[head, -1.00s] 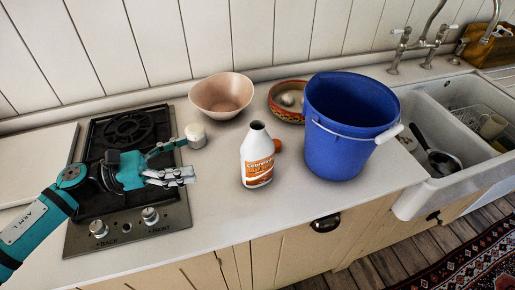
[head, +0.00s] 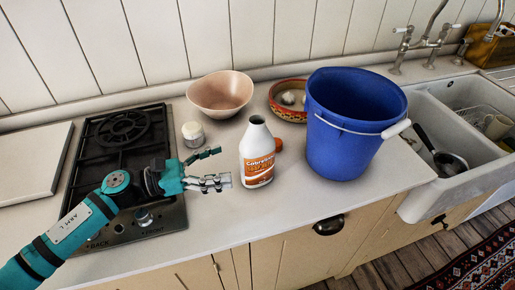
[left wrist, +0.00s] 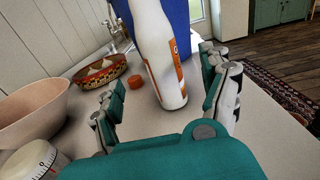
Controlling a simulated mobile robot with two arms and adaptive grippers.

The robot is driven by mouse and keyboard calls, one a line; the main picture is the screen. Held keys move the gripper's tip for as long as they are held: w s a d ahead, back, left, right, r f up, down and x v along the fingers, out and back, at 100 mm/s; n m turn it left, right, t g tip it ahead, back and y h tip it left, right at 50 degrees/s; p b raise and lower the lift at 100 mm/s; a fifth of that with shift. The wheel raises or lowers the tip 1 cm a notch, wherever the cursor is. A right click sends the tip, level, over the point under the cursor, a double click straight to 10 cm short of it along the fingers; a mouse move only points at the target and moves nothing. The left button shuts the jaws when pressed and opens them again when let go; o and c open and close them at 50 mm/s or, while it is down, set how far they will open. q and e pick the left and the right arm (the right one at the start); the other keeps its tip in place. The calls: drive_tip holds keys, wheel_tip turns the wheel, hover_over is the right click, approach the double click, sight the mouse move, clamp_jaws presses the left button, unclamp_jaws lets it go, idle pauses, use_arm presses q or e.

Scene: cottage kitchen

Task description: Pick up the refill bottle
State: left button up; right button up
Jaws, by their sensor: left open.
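The refill bottle (head: 257,153) is white with an orange label and a dark open mouth. It stands upright on the counter, left of the blue bucket. My left gripper (head: 222,166) is open and empty, just left of the bottle, its fingers pointing at it. In the left wrist view the bottle (left wrist: 161,60) stands ahead, between the lines of the two fingers (left wrist: 163,97), apart from them. Its top is cut off there. My right gripper is not in view.
The blue bucket (head: 340,150) stands close right of the bottle. An orange cap (head: 278,144) lies behind it. A pink bowl (head: 220,92), a patterned bowl (head: 276,105) and a white timer (head: 193,134) stand behind. The counter in front of the bottle is clear.

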sight(258, 153)
use_arm(q)
drive_tip(key=p+x, duration=0.1)
drive_tip(key=x, duration=0.3)
drive_tip(key=shift+w+d, duration=0.1)
drive_tip(key=shift+d, duration=0.2)
drive_tip(key=p+x, duration=0.3)
drive_tip(key=x, duration=0.2)
drive_tip(key=shift+r, duration=0.1)
drive_tip(key=shift+w+d, duration=0.1)
drive_tip(key=shift+d, duration=0.05)
drive_tip(key=shift+c, duration=0.8)
drive_tip(key=c, duration=1.4)
drive_tip(key=shift+r, duration=0.1)
